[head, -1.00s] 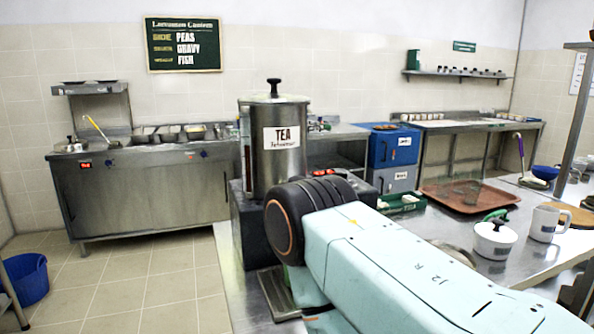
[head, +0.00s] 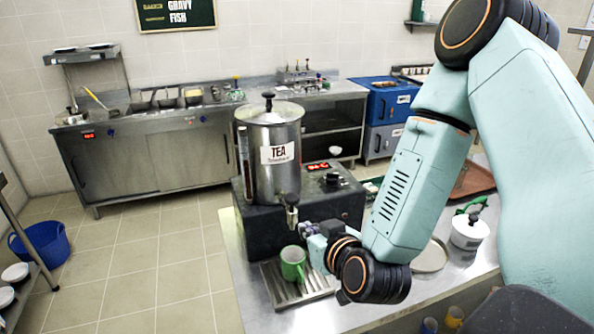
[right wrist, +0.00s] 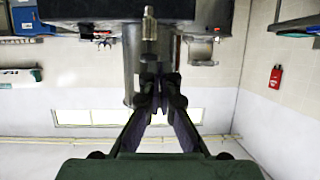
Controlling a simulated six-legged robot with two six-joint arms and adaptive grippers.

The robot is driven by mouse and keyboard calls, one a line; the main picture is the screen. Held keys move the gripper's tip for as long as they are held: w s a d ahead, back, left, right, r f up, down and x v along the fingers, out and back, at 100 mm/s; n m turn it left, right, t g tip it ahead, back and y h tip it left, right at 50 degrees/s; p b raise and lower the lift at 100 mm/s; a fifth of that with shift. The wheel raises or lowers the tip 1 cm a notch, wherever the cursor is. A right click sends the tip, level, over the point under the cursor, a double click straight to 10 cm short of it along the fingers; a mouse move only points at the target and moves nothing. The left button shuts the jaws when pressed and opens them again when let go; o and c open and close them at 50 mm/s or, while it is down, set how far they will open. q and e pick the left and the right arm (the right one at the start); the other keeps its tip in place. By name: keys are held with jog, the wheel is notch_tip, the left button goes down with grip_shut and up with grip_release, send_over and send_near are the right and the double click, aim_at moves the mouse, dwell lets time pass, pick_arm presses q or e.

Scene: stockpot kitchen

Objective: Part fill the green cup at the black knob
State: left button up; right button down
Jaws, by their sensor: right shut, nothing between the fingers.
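The green cup (head: 292,262) stands upright on the metal drip tray (head: 312,290), below the tap (head: 291,215) of the steel tea urn (head: 272,170). The cup's contents cannot be made out. A black knob (head: 332,181) is on the urn's black base, beside a red display. My right gripper (head: 308,232) is shut and empty, just right of the tap and above the cup; exact contact cannot be told. In the right wrist view its closed fingertips (right wrist: 160,88) point toward the urn, with the tap (right wrist: 149,24) beyond them. My left gripper is out of view.
A white lidded pot (head: 468,232) stands on the counter right of my right arm, near a round plate (head: 430,256). A brown tray (head: 474,178) lies behind the arm. A blue bucket (head: 40,248) stands on the floor at left. The tiled floor between is clear.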

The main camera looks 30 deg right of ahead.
notch_tip(320, 180, up, 8)
jog(key=w+d+t+h+p, duration=0.1)
jog(key=p, duration=0.1)
jog(key=b, duration=1)
send_over(295, 196)
jog(key=s+a, duration=0.2)
jog(key=s, duration=0.1)
notch_tip(295, 196, down, 3)
jog(key=f, duration=0.3)
jog(key=shift+w+d+f+m, duration=0.3)
jog(key=shift+w+d+f, duration=0.05)
jog(key=shift+d+f, duration=0.05)
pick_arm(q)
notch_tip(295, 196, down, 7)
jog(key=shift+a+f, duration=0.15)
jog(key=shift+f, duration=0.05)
pick_arm(e)
jog(key=shift+a, duration=0.1)
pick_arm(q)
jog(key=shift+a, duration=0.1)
pick_arm(e)
jog(key=shift+a, duration=0.15)
pick_arm(q)
jog(key=shift+b, duration=0.3)
pick_arm(e)
jog(key=shift+f, duration=0.1)
